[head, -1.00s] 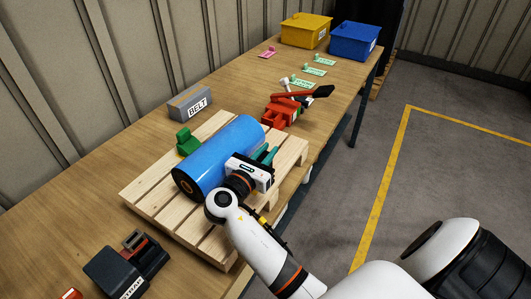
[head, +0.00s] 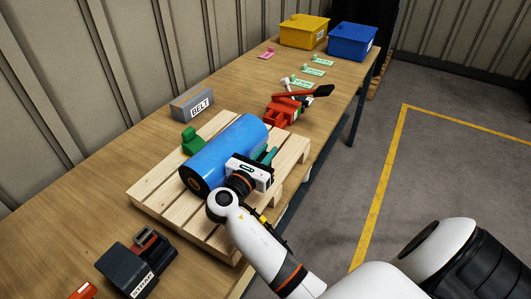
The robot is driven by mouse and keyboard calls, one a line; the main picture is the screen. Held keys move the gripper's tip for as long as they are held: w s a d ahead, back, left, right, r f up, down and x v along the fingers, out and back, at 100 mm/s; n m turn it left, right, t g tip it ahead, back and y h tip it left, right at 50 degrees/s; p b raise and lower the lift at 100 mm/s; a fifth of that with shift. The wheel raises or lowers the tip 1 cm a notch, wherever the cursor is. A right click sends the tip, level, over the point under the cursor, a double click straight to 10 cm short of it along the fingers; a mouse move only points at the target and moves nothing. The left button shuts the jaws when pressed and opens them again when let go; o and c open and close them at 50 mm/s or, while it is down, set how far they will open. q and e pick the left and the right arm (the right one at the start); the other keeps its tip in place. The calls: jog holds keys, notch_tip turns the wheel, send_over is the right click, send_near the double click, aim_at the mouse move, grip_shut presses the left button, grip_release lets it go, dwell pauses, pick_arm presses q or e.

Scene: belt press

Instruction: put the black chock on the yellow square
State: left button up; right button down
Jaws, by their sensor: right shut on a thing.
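I cannot make out a black chock or a yellow square in the head view. My right gripper (head: 266,158) is beside the right side of a blue roll (head: 228,150) that lies on a wooden pallet (head: 165,198). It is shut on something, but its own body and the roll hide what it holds. Teal parts show just past its white body. A green chock (head: 191,142) stands against the left side of the roll. My left gripper is not in view.
A grey BELT box (head: 192,104), a red tool (head: 284,110) with a black handle, and a dark device (head: 130,264) are on the table. Yellow (head: 304,31) and blue (head: 353,41) bins stand at the far end. Yellow lines (head: 384,185) mark the floor.

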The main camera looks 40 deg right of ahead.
jog(key=shift+r, duration=0.1)
jog(key=shift+a+p, duration=0.1)
jog(key=shift+p, duration=0.4)
jog(key=shift+f+b, duration=0.4)
jog(key=shift+f, duration=0.55)
dwell(0.4)
jog(key=c, duration=1.3)
grip_release()
jog(key=shift+o, duration=0.2)
jog(key=shift+s+a, duration=0.1)
jog(key=shift+a, duration=0.05)
